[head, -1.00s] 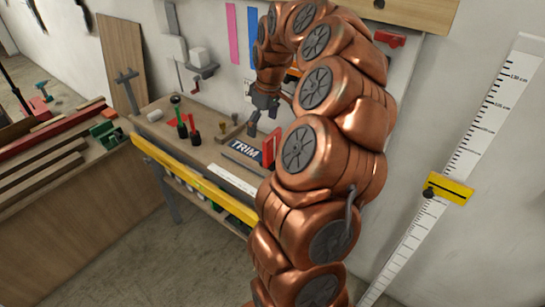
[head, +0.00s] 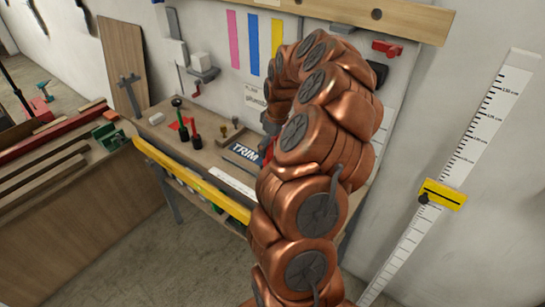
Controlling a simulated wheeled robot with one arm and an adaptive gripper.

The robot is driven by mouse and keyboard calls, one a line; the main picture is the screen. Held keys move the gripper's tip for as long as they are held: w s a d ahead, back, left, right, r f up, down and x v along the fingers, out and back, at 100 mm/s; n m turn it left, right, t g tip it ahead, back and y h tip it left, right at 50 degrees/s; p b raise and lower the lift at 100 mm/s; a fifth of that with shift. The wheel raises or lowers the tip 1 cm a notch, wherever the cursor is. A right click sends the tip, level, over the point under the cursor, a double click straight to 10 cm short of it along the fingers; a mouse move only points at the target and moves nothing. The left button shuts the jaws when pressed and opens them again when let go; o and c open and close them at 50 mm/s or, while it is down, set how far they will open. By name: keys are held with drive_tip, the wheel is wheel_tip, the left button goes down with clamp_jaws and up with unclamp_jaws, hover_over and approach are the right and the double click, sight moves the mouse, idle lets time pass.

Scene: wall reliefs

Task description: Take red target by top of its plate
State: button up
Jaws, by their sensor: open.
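The wall behind holds coloured strips (head: 253,42). A tall white scale (head: 470,135) stands at right.

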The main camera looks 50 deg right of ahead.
drive_tip(key=shift+f, duration=0.15)
drive_tip(key=c, duration=1.5)
drive_tip(key=shift+o, duration=0.2)
drive_tip(key=shift+r, duration=0.2)
